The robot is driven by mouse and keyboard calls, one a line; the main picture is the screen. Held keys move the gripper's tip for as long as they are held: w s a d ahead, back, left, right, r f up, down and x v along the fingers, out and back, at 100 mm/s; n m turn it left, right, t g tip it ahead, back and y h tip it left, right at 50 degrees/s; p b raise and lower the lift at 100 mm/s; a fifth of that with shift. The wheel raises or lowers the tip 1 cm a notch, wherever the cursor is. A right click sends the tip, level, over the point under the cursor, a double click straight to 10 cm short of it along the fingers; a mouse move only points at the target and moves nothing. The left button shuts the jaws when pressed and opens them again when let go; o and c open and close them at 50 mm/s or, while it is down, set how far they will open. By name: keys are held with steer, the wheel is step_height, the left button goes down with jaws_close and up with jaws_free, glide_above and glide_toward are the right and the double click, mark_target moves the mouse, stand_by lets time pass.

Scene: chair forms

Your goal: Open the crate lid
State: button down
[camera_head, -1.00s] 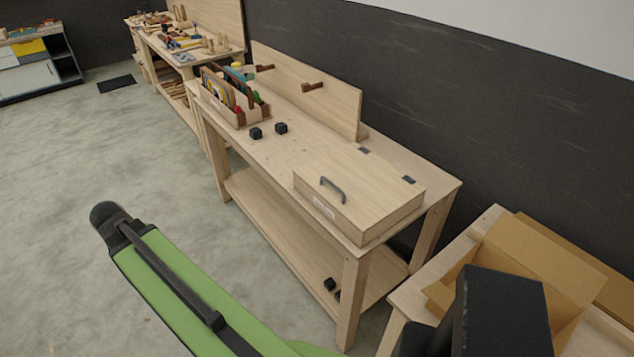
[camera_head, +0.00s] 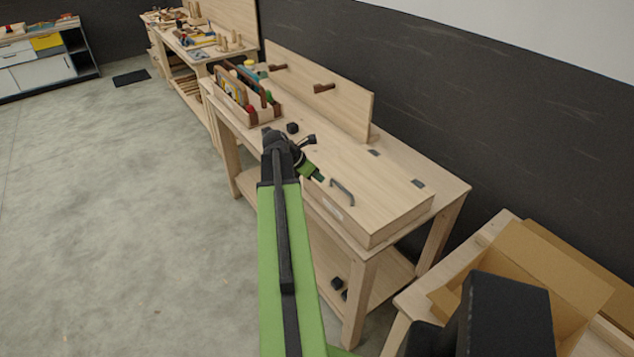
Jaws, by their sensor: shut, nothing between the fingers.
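The wooden crate (camera_head: 372,236) sits at the near end of the workbench, partly covered by my arm on its left. Its flat lid (camera_head: 385,188) lies shut, with dark hinges (camera_head: 418,183) along the back edge. A grey bar handle (camera_head: 343,193) stands near the lid's front edge.
A tool caddy (camera_head: 232,110) stands farther along the workbench (camera_head: 330,143). A black block (camera_head: 292,128) lies near my wrist. A backboard with pegs (camera_head: 345,100) runs along the bench's rear. An open cardboard box (camera_head: 545,255) is at right.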

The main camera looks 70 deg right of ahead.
mark_target(334, 189)
steer(key=b+x, duration=0.5)
steer(key=x, duration=0.2)
steer(key=shift+w+f, duration=0.15)
steer(key=shift+f, duration=0.05)
steer(key=shift+s+d+f, duration=0.2)
steer(key=shift+d, duration=0.05)
steer(key=shift+r, duration=0.1)
